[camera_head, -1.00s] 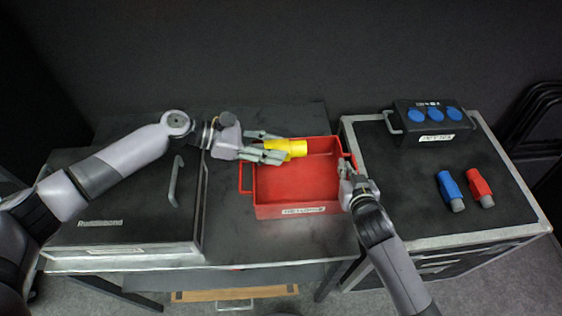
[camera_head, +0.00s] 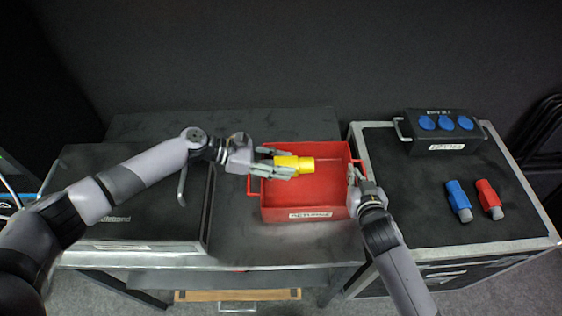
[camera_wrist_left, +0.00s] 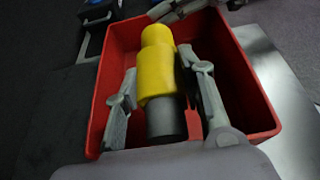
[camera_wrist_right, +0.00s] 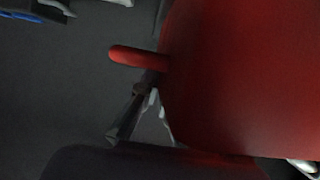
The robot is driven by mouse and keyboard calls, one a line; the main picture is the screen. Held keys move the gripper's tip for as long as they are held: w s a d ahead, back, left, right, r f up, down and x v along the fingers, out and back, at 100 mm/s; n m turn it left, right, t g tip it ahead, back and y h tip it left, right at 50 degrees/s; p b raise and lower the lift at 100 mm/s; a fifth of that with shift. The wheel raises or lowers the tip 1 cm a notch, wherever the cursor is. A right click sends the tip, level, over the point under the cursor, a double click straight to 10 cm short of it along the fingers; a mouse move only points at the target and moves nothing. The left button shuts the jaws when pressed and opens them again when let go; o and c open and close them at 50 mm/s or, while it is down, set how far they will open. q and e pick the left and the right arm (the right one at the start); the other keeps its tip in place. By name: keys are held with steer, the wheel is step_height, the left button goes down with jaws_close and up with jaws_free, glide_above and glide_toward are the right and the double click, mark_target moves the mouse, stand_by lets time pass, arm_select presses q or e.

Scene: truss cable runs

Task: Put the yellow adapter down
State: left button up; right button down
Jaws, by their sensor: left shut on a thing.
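The yellow adapter (camera_head: 300,165) is held by my left gripper (camera_head: 282,161), which is shut around it over the left part of the red box. In the left wrist view the adapter (camera_wrist_left: 157,72) lies lengthwise between both fingers, its dark grey end toward the wrist and the open box beneath it. I cannot tell whether it touches the box floor. The red box (camera_head: 275,213) is otherwise empty and has a label on its front. My right gripper (camera_head: 354,180) is at the box's right handle. In the right wrist view its fingers are dark beside the red handle (camera_wrist_right: 138,57); their closure is unclear.
The box stands on a dark table (camera_head: 240,235), beside a black case (camera_head: 130,220) at left. On the flight case (camera_head: 410,205) at right are a blue connector (camera_head: 458,197), a red connector (camera_head: 487,195) and a black box with blue sockets (camera_head: 440,145).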

mark_target(274, 162)
arm_select(q)
steer(key=shift+s+f, duration=0.2)
steer(key=shift+f, duration=0.25)
steer(key=o, duration=1.3)
steer(key=shift+s+f, duration=0.1)
steer(key=shift+f, duration=0.1)
arm_select(e)
steer(key=shift+d, duration=0.1)
arm_select(q)
steer(key=shift+r, duration=0.5)
steer(key=v, duration=0.8)
steer(key=shift+w+d+r, duration=0.1)
steer(key=shift+w+r, duration=0.15)
steer(key=shift+w, duration=0.05)
arm_select(e)
steer(key=c, duration=2.3)
jaws_free()
steer(key=o, duration=0.6)
